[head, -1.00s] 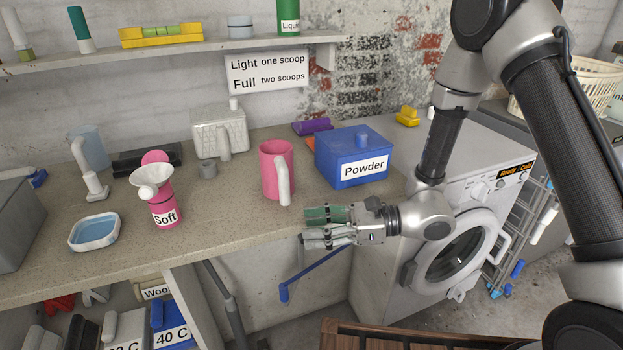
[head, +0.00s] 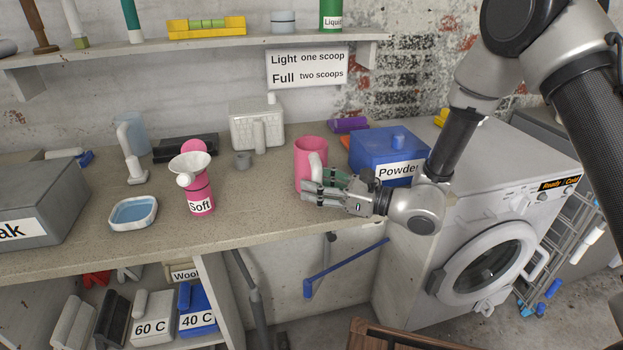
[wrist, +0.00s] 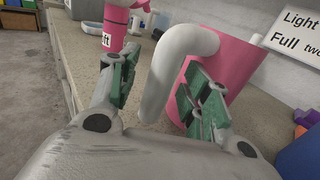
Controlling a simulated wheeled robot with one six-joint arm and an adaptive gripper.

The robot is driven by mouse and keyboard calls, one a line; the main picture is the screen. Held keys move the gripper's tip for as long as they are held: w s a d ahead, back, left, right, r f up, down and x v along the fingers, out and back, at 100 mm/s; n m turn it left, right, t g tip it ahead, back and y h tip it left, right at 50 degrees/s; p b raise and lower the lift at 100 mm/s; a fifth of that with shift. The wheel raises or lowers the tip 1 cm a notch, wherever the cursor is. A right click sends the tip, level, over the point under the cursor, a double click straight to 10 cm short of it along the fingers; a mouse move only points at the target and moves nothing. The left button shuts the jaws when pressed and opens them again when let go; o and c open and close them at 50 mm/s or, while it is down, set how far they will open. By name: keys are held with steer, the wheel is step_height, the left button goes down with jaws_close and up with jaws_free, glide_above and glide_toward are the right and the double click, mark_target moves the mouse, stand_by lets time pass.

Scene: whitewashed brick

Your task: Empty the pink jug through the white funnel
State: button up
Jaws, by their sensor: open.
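The pink jug (head: 308,152) stands upright on the counter, its white handle towards me. My gripper (head: 318,186) is open at the handle. In the wrist view the white handle (wrist: 172,62) rises between the two green-padded fingers of my gripper (wrist: 155,100), with the pink body (wrist: 222,62) behind the right finger. I cannot tell whether either finger touches it. The white funnel (head: 190,165) sits in the top of the pink bottle labelled Soft (head: 201,200), to the left of the jug. The jug's contents are hidden.
The blue Powder box (head: 370,148) stands right of the jug. A shallow tray (head: 133,212) lies left of the bottle. The counter (head: 255,207) between bottle and jug is clear.

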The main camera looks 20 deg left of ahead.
steer(key=shift+c, duration=0.5)
jaws_close()
